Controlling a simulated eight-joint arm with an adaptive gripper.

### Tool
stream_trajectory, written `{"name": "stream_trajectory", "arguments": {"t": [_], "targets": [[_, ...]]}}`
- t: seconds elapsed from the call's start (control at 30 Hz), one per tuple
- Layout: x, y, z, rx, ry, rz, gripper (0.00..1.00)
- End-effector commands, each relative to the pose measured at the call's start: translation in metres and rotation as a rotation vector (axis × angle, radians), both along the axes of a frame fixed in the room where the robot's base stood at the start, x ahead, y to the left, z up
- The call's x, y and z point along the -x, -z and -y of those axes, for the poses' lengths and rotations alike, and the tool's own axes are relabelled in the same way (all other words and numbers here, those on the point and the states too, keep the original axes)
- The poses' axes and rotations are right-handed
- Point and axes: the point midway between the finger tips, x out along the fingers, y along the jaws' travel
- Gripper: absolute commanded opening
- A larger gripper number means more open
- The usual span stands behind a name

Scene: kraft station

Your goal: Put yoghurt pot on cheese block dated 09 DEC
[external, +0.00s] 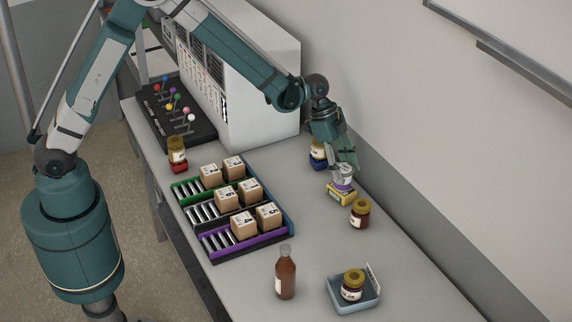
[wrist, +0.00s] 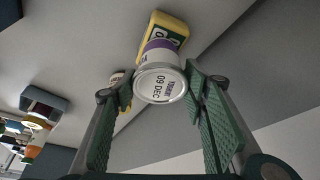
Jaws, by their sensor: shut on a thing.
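My gripper (external: 343,168) is shut on the yoghurt pot (external: 344,183), a white pot with a purple band. In the wrist view the pot's round lid (wrist: 160,86) faces me between the green finger pads and reads YOGHURT 09 DEC. The yellow cheese block (external: 340,197) is directly under the pot, near the wall side of the table. It also shows beyond the pot in the wrist view (wrist: 166,27), with a partly visible green and white label; its date cannot be read. I cannot tell whether the pot's base touches the block.
A jar (external: 360,214) stands close to the block; another (external: 318,153) on a blue base is behind my gripper. A blue-grey tray (external: 341,306) holds a jar. A brown bottle (external: 285,274) stands in front. Roller racks (external: 213,240) hold several boxes. A jar (external: 177,152) stands left.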

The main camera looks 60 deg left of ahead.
Motion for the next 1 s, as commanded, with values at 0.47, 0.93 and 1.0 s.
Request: {"name": "stream_trajectory", "arguments": {"t": [0.47, 0.93, 1.0], "targets": [[0.0000, 0.0030, 0.0000, 0.000, 0.000, 0.000, 0.54], [0.0000, 0.0013, 0.0000, 0.000, 0.000, 0.000, 0.58], [0.0000, -0.0004, 0.0001, 0.000, 0.000, 0.000, 0.58]]}}
